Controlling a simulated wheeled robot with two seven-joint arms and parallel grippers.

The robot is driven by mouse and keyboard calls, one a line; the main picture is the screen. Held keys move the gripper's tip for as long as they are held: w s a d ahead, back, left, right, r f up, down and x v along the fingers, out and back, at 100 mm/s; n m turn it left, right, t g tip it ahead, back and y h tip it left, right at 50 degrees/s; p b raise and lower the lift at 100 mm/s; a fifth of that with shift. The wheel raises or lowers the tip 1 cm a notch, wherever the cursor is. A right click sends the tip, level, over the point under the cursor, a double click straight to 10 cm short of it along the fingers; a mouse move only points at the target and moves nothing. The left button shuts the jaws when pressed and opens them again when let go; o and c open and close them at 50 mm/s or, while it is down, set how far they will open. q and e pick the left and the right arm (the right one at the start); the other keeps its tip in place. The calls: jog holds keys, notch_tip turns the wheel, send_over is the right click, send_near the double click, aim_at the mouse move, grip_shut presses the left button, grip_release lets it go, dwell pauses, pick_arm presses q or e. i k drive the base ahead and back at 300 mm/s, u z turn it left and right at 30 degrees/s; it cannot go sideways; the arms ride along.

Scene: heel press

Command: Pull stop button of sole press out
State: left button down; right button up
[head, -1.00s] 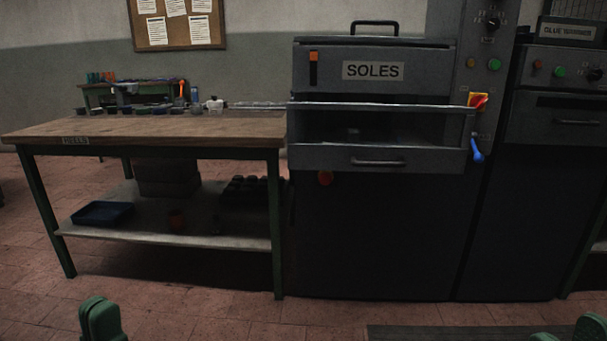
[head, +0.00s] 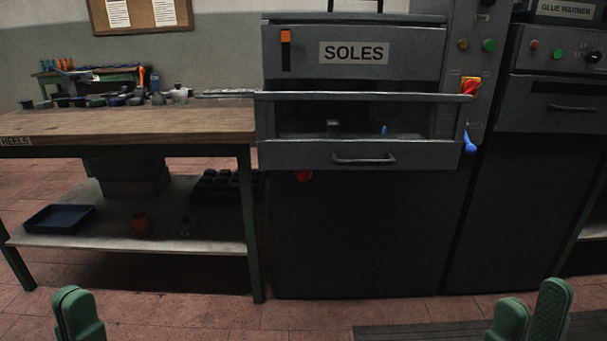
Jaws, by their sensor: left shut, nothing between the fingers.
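The sole press (head: 350,230) is the dark cabinet marked SOLES, at the centre. A round red button (head: 304,176) sits below its drawer front, toward the left side. My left gripper (head: 78,314) is shut and empty at the bottom left. My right gripper (head: 528,318) is open and empty at the bottom right. Both are low in front, well apart from the press.
A wooden bench (head: 130,124) with a lower shelf stands left of the press. A blue lever (head: 469,143) hangs at the press's right side. The glue warmer (head: 560,75) stands to the right. A dark mat (head: 430,333) lies on the floor in front.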

aim_at(302, 176)
jog(key=z, duration=0.6)
jog(key=k, duration=0.3)
jog(key=u, duration=2)
jog(key=i, duration=1.05)
jog(key=z, duration=0.5)
jog(key=i, duration=1.05)
jog(key=z, duration=1.05)
